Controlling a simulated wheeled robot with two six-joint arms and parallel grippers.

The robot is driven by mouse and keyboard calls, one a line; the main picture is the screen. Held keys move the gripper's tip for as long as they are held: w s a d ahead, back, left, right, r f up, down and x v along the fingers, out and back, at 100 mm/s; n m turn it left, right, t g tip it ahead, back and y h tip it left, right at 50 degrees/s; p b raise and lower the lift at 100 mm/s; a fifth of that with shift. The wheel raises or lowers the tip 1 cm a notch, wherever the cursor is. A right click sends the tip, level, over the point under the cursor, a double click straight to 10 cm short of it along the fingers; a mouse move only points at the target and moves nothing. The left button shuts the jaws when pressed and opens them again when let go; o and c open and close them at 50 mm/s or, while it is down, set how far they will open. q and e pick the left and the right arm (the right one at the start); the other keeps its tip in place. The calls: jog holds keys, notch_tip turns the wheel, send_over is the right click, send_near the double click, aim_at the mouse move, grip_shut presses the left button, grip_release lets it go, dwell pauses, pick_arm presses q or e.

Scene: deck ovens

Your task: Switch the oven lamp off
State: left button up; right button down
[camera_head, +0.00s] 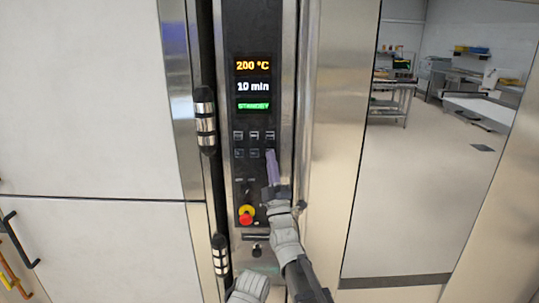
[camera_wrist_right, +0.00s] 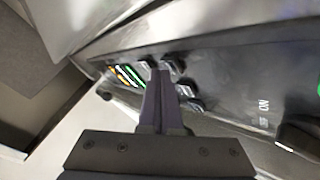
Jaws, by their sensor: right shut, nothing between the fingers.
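The oven's dark control panel (camera_head: 241,130) stands upright in the middle of the head view, with two rows of small buttons (camera_head: 254,135) below its display. My right gripper (camera_head: 270,153) is shut and empty, with its tips at the right end of the lower row, covering what lies there. In the right wrist view the closed fingertips (camera_wrist_right: 160,70) are among several dark buttons (camera_wrist_right: 188,88); I cannot tell whether they touch one. Which control is the lamp's, and whether the lamp is lit, cannot be told. My left gripper is not in view.
The display (camera_head: 253,86) reads 200 °C, 10 min and STANDBY. A red emergency knob on yellow (camera_head: 246,215) sits lower on the panel. A dark vertical bar (camera_head: 206,125) runs left of it. An ON marking (camera_wrist_right: 264,105) shows in the wrist view. Open floor lies at the right.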

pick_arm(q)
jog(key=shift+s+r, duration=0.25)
pick_arm(e)
jog(key=shift+w+r, duration=0.35)
jog(key=shift+w, duration=0.5)
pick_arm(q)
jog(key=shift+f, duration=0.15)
pick_arm(e)
jog(key=shift+s+f, duration=0.1)
pick_arm(q)
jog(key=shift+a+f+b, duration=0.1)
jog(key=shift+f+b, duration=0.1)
jog(key=shift+b, duration=0.1)
pick_arm(e)
jog(key=shift+s+d+f, duration=0.1)
jog(key=shift+s+f, duration=0.15)
jog(key=shift+f, duration=0.05)
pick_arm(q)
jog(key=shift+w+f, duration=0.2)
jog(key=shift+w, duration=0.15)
pick_arm(e)
jog(key=s, duration=0.6)
jog(key=shift+d+f, duration=0.15)
jog(key=shift+f, duration=0.15)
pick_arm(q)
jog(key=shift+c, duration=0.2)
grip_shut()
pick_arm(e)
jog(key=shift+s, duration=0.1)
